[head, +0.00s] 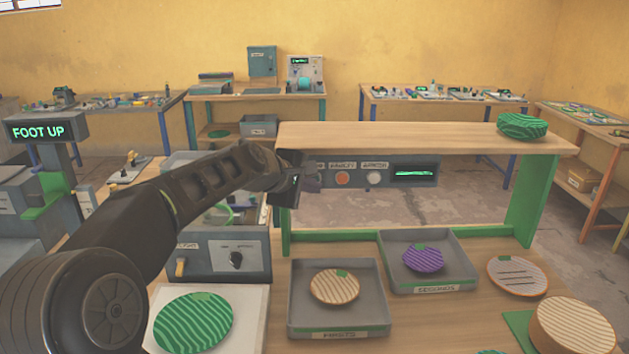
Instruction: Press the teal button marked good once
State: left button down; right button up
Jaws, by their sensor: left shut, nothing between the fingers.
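A grey button panel (345,186) is fixed under the raised wooden shelf. An orange button (342,178) and a whitish button (375,178) show on it, each below a small label too blurred to read surely. A dark display (414,173) with a green line sits at the panel's right. I see no teal button; the panel's left end is hidden behind my left gripper. My left gripper (287,190) is shut and empty, at the panel's left end; I cannot tell whether it touches the panel. My right gripper is not in view.
The shelf (420,137) stands on green legs and carries a green striped disc (522,126). Below are a tray marked firsts (338,331), a tray marked seconds (434,286), and a grey control box (222,255). A green disc (193,322) lies front left.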

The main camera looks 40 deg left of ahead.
pick_arm(q)
jog(key=shift+w, duration=0.1)
jog(key=shift+w+a, duration=0.25)
jog(key=shift+w+a+p, duration=0.25)
jog(key=shift+w+p, duration=0.1)
jog(key=shift+p, duration=0.15)
dwell(0.7)
jog(key=shift+s+d, duration=0.1)
jog(key=shift+s, duration=0.05)
dwell(0.3)
jog(key=shift+s+d+b, duration=0.3)
jog(key=shift+s+d, duration=0.1)
jog(key=shift+s, duration=0.15)
jog(key=s+d, duration=0.1)
jog(key=s, duration=0.1)
jog(key=s+d+b, duration=0.1)
jog(key=s+d, duration=0.1)
dwell(0.5)
